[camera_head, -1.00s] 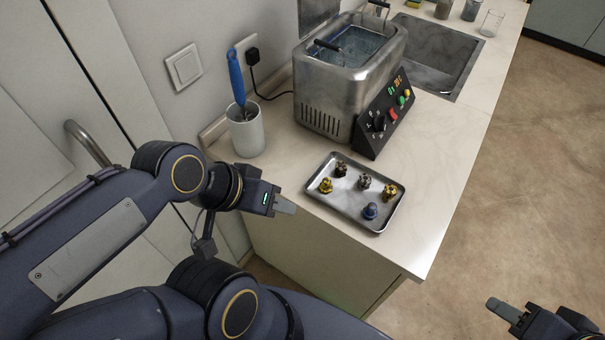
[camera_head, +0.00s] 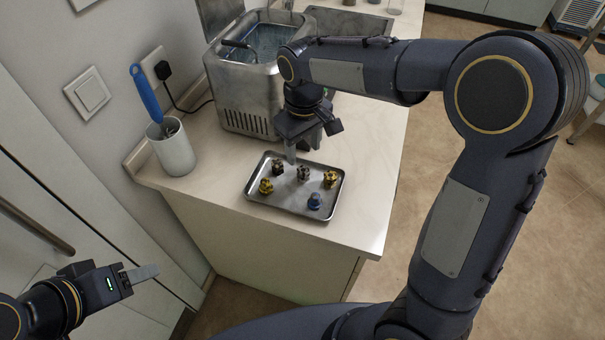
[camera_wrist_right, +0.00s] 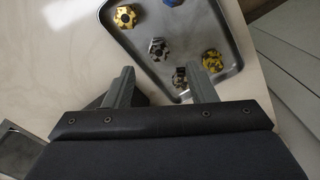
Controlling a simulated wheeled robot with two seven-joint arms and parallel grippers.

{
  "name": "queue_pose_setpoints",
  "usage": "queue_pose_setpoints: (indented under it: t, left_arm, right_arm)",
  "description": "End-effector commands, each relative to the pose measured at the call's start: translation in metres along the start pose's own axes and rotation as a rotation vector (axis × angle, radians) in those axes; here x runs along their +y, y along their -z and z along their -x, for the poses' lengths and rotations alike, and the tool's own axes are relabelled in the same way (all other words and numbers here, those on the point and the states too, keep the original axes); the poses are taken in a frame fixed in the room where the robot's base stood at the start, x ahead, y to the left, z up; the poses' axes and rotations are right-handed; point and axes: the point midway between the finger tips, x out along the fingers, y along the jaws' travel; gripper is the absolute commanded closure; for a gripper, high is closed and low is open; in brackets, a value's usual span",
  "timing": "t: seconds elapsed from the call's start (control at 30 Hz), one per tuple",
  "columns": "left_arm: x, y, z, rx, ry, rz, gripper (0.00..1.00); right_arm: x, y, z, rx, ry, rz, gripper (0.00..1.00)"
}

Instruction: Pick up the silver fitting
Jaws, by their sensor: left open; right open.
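The silver fitting (camera_head: 303,174) stands in the middle of a small metal tray (camera_head: 248,197) on the counter. It also shows in the right wrist view (camera_wrist_right: 158,49), ahead of the fingertips and between their lines. My right gripper (camera_head: 302,148) is open and empty, pointing down above the tray's back edge. It is behind the silver fitting and apart from it. In the right wrist view its fingers (camera_wrist_right: 163,78) are spread, and one partly overlaps the dark fitting (camera_wrist_right: 180,78). My left gripper (camera_head: 141,273) is open and empty at the lower left, away from the counter.
The tray also holds a dark fitting (camera_head: 278,167), a gold one on the left (camera_head: 265,186), a gold one on the right (camera_head: 330,179) and a blue one (camera_head: 315,200). A metal bath (camera_head: 245,95) stands behind; a white cup (camera_head: 175,152) stands left.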

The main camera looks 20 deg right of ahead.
Motion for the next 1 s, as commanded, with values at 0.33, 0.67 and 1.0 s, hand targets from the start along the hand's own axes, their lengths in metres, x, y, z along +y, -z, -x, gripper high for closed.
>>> queue_pose_setpoints:
  t: [0.33, 0.67, 1.0]
  left_arm:
    - [0.002, 0.002, 0.004, 0.000, 0.000, 0.000, 0.47]
    - [0.003, 0.003, 0.006, 0.000, 0.000, 0.000, 0.47]
    - [0.003, 0.003, 0.006, 0.000, 0.000, 0.000, 0.47]
  right_arm:
    - [0.001, 0.002, -0.042, -0.007, -0.001, 0.000, 0.49]
    - [0.001, 0.004, -0.074, -0.001, -0.001, 0.000, 0.49]
    - [0.001, 0.004, -0.074, -0.001, -0.001, -0.001, 0.71]
